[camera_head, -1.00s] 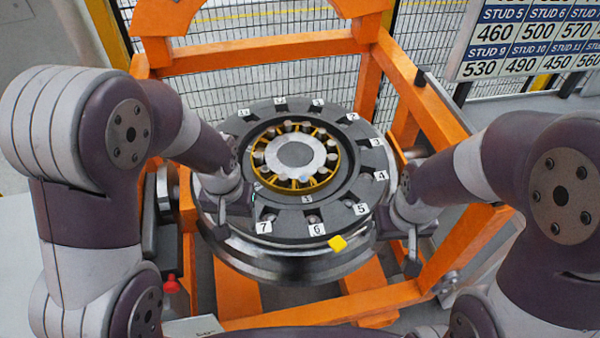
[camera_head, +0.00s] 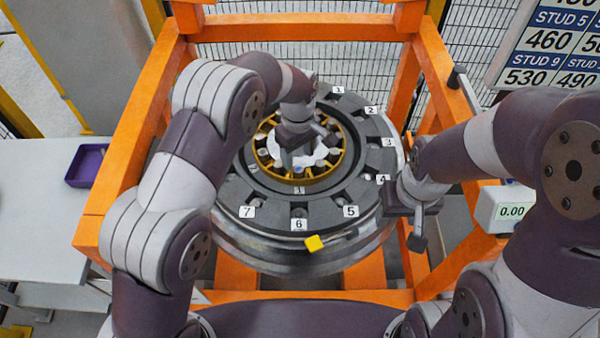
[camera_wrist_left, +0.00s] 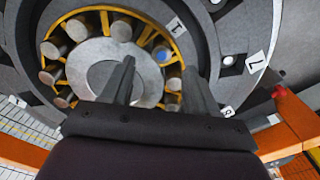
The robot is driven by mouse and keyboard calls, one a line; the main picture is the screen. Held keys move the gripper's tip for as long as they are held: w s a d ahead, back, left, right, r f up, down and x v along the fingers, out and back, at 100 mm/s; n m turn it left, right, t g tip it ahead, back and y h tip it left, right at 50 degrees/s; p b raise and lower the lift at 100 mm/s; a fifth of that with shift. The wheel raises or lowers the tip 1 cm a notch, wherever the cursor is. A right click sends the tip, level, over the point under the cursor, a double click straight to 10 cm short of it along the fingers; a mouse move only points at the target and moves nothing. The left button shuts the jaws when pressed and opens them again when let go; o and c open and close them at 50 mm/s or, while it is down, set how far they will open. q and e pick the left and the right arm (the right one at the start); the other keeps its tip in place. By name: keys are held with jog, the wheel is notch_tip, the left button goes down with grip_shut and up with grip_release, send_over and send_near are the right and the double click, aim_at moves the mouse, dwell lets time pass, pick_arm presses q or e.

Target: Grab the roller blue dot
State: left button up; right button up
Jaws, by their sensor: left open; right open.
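The roller with the blue dot (camera_wrist_left: 163,53) sits in the yellow cage (camera_wrist_left: 140,33) of the bearing, beside the grey centre disc (camera_wrist_left: 100,72) in the left wrist view. Other rollers around it have plain grey or brownish ends. My left gripper (camera_wrist_left: 158,76) is open and empty, its fingers pointing at the bearing. The blue-dot roller lies just beyond and between the fingertip directions. In the head view my left gripper (camera_head: 297,150) is above the bearing centre and hides part of it. My right gripper (camera_head: 413,222) is open beside the wheel's right edge.
A dark ring (camera_head: 270,208) with numbered labels surrounds the bearing. The orange gantry frame (camera_head: 120,190) encloses the wheel. A grey table (camera_head: 35,190) with a purple tray (camera_head: 87,165) stands left. A display reading 0.00 (camera_head: 510,211) is right.

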aim_at(298, 168)
pick_arm(q)
jog(key=f+p, duration=0.1)
jog(key=f, duration=0.1)
jog(key=f+p, duration=0.1)
jog(key=f, duration=0.1)
jog(key=shift+s+a, duration=0.1)
jog(key=shift+s, duration=0.1)
jog(key=shift+a+f, duration=0.1)
jog(key=shift+f, duration=0.3)
jog(key=shift+w, duration=0.1)
jog(key=shift+d, duration=0.2)
jog(key=c, duration=0.4)
grip_shut()
